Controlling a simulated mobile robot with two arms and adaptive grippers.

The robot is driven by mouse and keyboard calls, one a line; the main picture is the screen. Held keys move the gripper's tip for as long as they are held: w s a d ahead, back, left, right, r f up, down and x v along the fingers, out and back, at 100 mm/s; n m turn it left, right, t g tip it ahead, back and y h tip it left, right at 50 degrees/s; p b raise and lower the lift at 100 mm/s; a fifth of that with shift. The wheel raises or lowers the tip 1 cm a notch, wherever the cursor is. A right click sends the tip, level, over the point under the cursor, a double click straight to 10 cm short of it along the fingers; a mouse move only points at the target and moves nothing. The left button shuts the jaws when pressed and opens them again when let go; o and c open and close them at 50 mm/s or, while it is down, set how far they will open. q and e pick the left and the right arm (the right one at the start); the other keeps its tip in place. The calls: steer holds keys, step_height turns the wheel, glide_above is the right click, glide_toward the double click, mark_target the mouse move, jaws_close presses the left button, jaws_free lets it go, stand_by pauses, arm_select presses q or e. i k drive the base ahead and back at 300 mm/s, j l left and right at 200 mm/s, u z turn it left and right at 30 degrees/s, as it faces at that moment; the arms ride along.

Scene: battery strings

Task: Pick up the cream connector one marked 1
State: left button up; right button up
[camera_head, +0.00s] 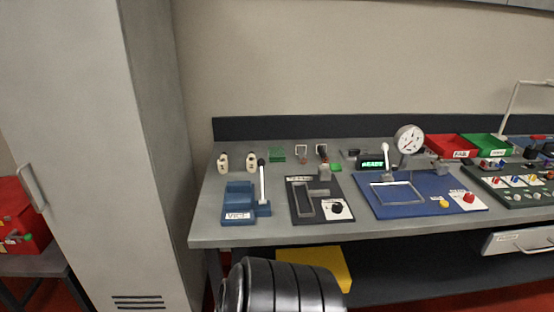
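Two small cream connectors stand side by side at the back left of the workbench. One cream connector (223,163) is on the left and the other cream connector (251,161) is a little to its right. Each has a dark mark on its face, but the marks are too small for me to read surely, so I cannot tell which is marked 1. Both appear upright and apart from each other. Neither of my grippers is in view.
A blue vice (238,214) with a raised lever stands in front of the connectors. A dark fixture plate (304,214) and a blue gauge board (400,207) fill the middle. A tall grey cabinet (90,120) stands left of the bench.

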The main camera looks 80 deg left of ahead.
mark_target(223, 162)
steer(key=k+u, duration=0.1)
steer(key=u, duration=2.9)
